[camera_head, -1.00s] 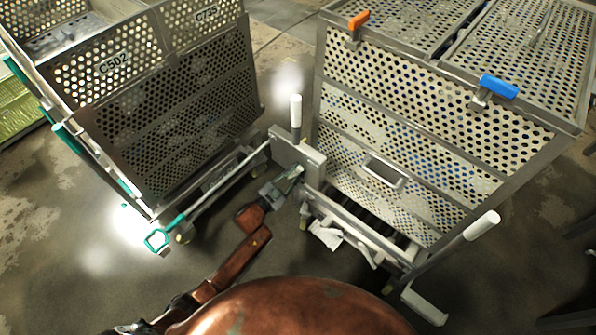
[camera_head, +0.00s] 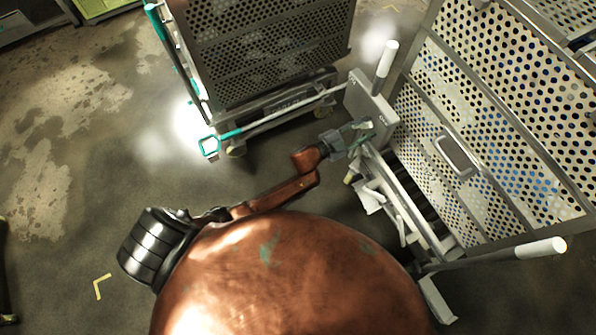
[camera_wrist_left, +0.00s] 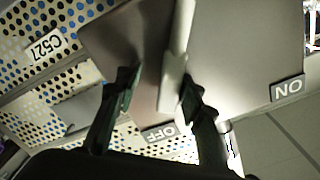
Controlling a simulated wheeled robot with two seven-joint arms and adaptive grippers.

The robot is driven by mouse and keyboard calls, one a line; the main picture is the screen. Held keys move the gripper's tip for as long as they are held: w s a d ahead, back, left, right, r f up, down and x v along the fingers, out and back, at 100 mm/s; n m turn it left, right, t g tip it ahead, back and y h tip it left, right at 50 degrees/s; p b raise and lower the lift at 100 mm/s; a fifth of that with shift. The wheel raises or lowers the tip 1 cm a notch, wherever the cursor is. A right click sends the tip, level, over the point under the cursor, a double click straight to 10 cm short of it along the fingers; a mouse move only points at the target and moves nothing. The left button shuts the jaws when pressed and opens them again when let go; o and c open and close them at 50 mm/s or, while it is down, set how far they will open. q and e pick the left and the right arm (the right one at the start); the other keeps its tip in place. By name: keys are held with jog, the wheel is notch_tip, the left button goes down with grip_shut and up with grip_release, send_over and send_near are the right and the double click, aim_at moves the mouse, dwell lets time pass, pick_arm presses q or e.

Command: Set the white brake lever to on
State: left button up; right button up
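The white brake lever (camera_wrist_left: 175,82) shows in the left wrist view in front of a grey plate (camera_wrist_left: 235,45). Its lower end points toward the OFF label (camera_wrist_left: 160,132); the ON label (camera_wrist_left: 288,88) is at the plate's right corner. My left gripper (camera_wrist_left: 158,84) is open, with its fingers on either side of the lever's end. The right finger is close to the lever or touching it; a gap shows on the left. In the head view the left gripper (camera_head: 361,131) is at the plate (camera_head: 371,104) on the cart's near side and hides much of the lever. My right gripper is not in view.
The perforated cart (camera_head: 500,150) stands at right, with white-gripped handles (camera_head: 388,58) and (camera_head: 541,248) sticking out. Another perforated cart (camera_head: 265,45) with a teal handle (camera_head: 209,146) stands behind on the left. Open floor (camera_head: 70,180) lies at left.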

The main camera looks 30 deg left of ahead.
pick_arm(q)
jog(key=p+v, duration=0.2)
jog(key=v, duration=0.6)
jog(key=s+a+f+n+g+y, duration=0.1)
jog(key=a+f, duration=0.4)
jog(key=f, duration=0.5)
jog(key=s+a+f+n+g+y+p, duration=0.1)
jog(key=s+a+f+n+y, duration=0.2)
jog(key=f, duration=0.6)
jog(key=s+a+f+n+g+y, duration=0.2)
jog(key=s+a+f+y, duration=0.1)
jog(key=s+a+f, duration=0.4)
jog(key=shift+s+a+f+n, duration=0.2)
jog(key=shift+a+f+n, duration=0.2)
jog(key=shift+f, duration=1.45)
